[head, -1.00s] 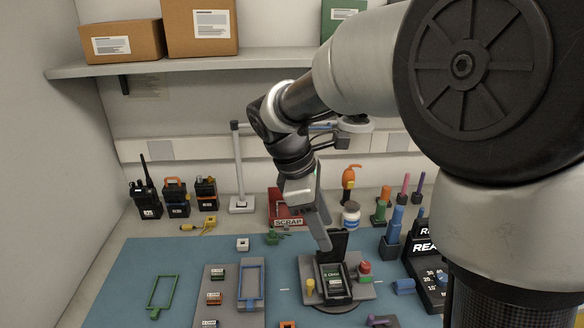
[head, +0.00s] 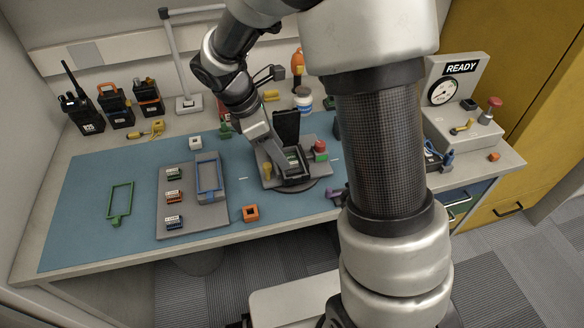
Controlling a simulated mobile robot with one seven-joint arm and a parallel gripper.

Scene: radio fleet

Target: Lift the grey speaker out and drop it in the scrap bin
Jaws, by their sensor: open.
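A black open case (head: 287,127) with its lid raised stands in a grey fixture (head: 268,177) on the blue mat. A small dark part with a pale green label (head: 292,158) shows inside; I cannot tell whether it is the grey speaker. My gripper (head: 277,160) is open, pointing down at the left side of the case, its fingers partly hiding the inside. I cannot tell whether the fingers touch anything. The red scrap bin (head: 221,105) is almost wholly hidden behind my arm, with only a sliver showing.
The fixture carries a yellow knob (head: 266,171) and a red-topped button (head: 320,148). A grey tray (head: 190,236) to the left holds several small labelled parts and a blue frame (head: 208,176). A green frame (head: 120,203) lies far left. Several radios (head: 115,105) stand at the back left.

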